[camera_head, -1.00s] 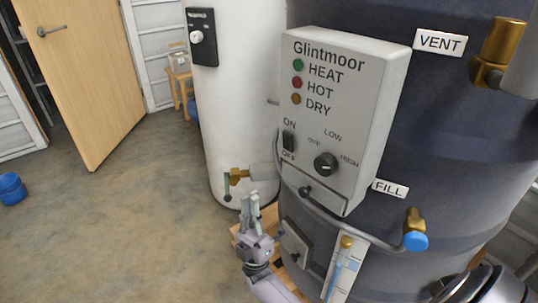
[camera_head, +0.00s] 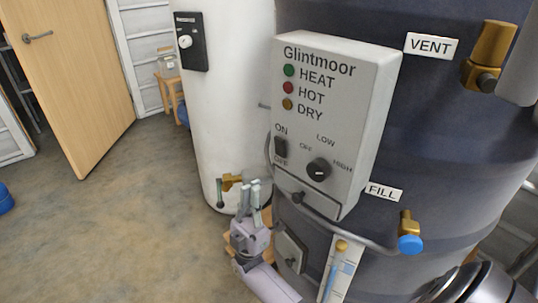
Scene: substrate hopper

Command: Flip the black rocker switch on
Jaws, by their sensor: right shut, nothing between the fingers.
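The black rocker switch (camera_head: 281,148) is on the lower left of the grey Glintmoor control box (camera_head: 345,90), between the words ON and OFF. Its tilt is too small to tell. A black knob (camera_head: 319,169) sits to its right. My right gripper (camera_head: 255,186) points up below and left of the box, apart from the switch. It is shut and empty. My left gripper is not in view.
The box is on a dark blue tank (camera_head: 430,140). A brass valve with a blue cap (camera_head: 410,243) and a pipe run below it. A white tank (camera_head: 228,100) stands behind, with a brass tap (camera_head: 230,182). Open floor (camera_head: 110,215) lies to the left.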

